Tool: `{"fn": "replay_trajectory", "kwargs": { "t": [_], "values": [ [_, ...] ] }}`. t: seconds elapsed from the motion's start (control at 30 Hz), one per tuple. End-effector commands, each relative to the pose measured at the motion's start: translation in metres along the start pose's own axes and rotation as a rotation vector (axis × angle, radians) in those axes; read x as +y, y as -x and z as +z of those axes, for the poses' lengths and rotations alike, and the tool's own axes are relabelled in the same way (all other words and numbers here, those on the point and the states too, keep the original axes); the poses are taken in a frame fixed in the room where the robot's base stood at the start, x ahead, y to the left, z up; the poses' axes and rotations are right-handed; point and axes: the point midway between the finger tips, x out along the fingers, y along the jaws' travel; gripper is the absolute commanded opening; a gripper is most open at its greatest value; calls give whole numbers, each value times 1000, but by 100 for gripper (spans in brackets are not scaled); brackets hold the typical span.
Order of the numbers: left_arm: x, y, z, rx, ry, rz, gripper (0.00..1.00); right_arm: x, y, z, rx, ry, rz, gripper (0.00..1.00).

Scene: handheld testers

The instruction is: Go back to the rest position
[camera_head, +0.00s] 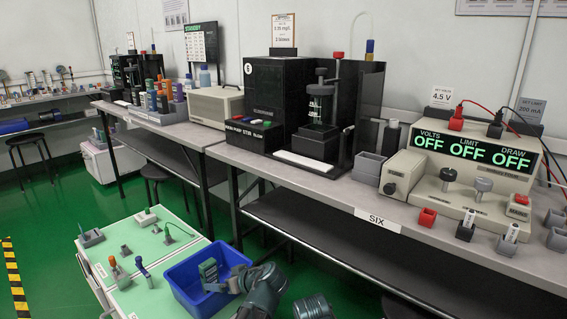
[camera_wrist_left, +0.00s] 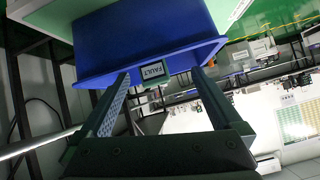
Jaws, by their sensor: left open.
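My left gripper (camera_head: 216,286) is in the head view at the lower middle, over the front part of a blue bin (camera_head: 235,259). It is open, with nothing between its fingers. A small grey-green handheld device (camera_head: 208,270) stands in the bin just behind the fingers. My right gripper is not in view.
The bin stands by a pale green-topped cart (camera_head: 128,238) with several small fixtures. Behind is a long grey bench (camera_head: 330,193) with a black test stand (camera_head: 318,146) and a beige power supply (camera_head: 470,175) reading OFF. A stool (camera_head: 30,150) stands at far left. Green floor shows between.

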Motion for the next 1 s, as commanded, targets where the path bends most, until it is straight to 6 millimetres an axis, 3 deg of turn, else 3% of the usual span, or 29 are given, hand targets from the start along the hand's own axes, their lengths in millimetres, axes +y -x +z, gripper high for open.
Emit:
{"fn": "replay_trajectory", "kwargs": {
  "t": [0.03,0.2,0.4,0.57,0.87,1.0],
  "values": [
    [-11,24,4,-81,-85,15,99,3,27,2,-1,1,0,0],
    [-26,81,51,-367,-430,135,99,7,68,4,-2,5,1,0],
    [-40,150,93,-605,-781,365,99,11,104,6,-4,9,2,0],
    [-53,206,114,-729,-1015,582,99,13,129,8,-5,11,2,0],
    [-63,244,58,-731,-1019,587,99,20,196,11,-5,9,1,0],
    [-72,269,23,-732,-1017,587,99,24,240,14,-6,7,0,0]
  ]
}}
